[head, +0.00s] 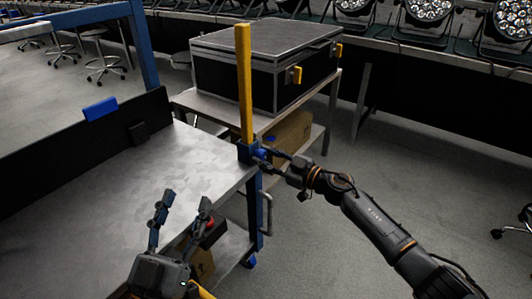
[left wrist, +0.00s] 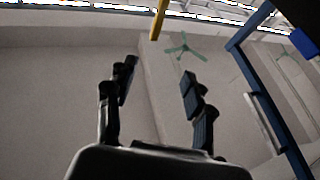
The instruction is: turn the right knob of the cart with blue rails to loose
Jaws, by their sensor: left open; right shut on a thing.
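The cart with blue rails (head: 148,48) stands at the left with a grey top (head: 165,170). A yellow post (head: 245,85) rises from a blue socket at its right corner. A blue knob (head: 260,154) sits on the right side of that socket. My right gripper (head: 266,154) reaches in from the right and is shut on the knob, partly covering it. The knob's marking, if any, is too small to read. My left gripper (head: 181,212) is open and empty above the cart's near edge. In the left wrist view its fingers (left wrist: 157,90) stand apart with nothing between them.
A black case (head: 262,65) with yellow latches rests on another cart (head: 205,102) behind. Cardboard boxes stand on the lower shelves. A blue block (head: 101,109) sits on the dark panel at the left. Par cans (head: 428,12) line the back.

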